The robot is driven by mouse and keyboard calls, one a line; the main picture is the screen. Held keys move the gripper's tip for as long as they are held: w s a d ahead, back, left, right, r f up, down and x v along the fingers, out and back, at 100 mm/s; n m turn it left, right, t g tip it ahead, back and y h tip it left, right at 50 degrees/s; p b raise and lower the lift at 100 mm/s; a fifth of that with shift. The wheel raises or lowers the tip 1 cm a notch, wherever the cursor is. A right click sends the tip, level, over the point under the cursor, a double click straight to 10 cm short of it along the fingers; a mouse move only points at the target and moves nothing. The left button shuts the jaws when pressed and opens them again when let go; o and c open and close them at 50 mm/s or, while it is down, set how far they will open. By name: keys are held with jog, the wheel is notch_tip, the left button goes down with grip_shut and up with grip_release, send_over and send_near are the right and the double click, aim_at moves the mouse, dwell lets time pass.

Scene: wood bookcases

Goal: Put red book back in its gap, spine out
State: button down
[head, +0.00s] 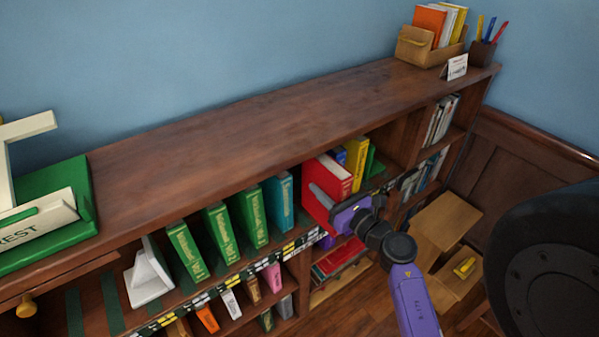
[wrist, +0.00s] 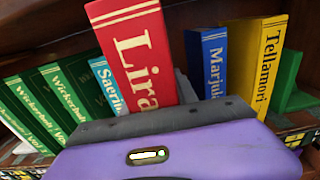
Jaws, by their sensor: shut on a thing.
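The red book (head: 337,172), lettered "Lira" (wrist: 142,50), is held upright at the upper shelf's front, its spine facing out toward my wrist. My gripper (head: 328,198) is shut on it, with one grey finger along its left cover. The book stands between a teal book (head: 279,200) on the left and a blue book (wrist: 207,65) on the right. It sticks out in front of their spines. How far its back edge reaches into the gap is hidden, as is its lower part in the wrist view.
Several green volumes (head: 220,232) and a white bookend (head: 148,275) are to the left. The bookcase top (head: 230,140) is clear in the middle.

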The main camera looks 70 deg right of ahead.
jog(key=w+d+f, duration=0.3)
jog(key=w+d, duration=0.3)
jog(key=w, duration=0.4)
jog(key=shift+p, duration=0.4)
jog(key=shift+f, duration=0.1)
jog(key=shift+f+b, duration=0.25)
jog(key=shift+b, duration=0.05)
jog(key=c, duration=1)
grip_release()
jog(key=shift+o, duration=0.2)
